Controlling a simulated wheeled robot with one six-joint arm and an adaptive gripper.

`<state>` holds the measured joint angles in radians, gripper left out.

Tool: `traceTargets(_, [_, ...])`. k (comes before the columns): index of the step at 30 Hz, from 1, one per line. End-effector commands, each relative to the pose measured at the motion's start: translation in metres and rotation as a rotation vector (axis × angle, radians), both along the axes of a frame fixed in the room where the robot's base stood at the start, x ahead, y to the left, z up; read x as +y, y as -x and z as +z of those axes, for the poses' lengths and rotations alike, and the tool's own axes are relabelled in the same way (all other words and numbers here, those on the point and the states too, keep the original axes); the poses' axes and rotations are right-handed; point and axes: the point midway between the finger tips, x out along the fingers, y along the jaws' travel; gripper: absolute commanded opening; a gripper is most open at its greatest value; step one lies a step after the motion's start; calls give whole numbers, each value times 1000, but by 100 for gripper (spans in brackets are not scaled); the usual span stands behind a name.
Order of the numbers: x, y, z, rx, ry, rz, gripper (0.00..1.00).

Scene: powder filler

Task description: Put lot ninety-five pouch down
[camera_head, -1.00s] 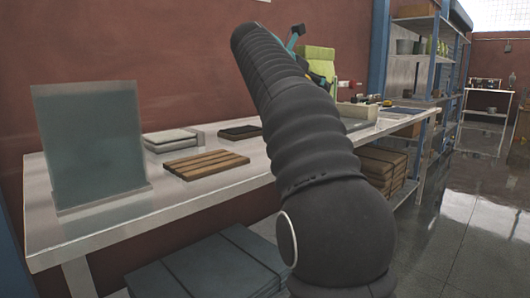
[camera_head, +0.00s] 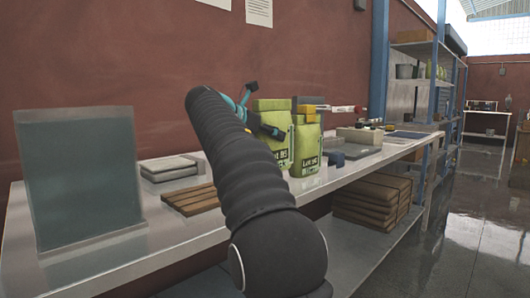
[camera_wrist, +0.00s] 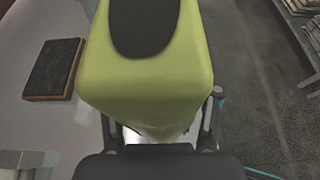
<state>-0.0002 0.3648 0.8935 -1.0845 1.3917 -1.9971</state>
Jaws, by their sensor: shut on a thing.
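A green pouch (camera_head: 275,140) with a label that seems to read "Lot 95" is in my gripper. My gripper (camera_head: 262,125) is partly hidden by my arm, with its teal parts showing beside the pouch. In the wrist view the pouch (camera_wrist: 150,75) fills the middle, with a dark oval on it, and the fingers (camera_wrist: 160,135) are shut on it from both sides. I cannot tell whether the held pouch touches the table.
The long pale table (camera_head: 100,265) holds a grey upright panel (camera_head: 78,175), a wooden slatted board (camera_head: 190,199) and grey flat blocks (camera_head: 168,168). A dark flat pad (camera_wrist: 53,68) lies left of the pouch in the wrist view. Stacked brown boards (camera_head: 370,205) are on the lower shelf.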

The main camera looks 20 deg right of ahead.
Motion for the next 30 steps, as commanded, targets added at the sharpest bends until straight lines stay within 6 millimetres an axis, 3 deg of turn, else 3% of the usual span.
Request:
traceTargets(5, [7,-6,-8,-1,2,2,14])
traceTargets(13, [8,-6,-42,-1,2,4,14])
traceTargets(27, [8,-6,-47,-1,2,4,14])
traceTargets(28, [8,-6,-48,-1,1,4,67])
traceTargets(30, [8,-6,-48,-1,1,4,84])
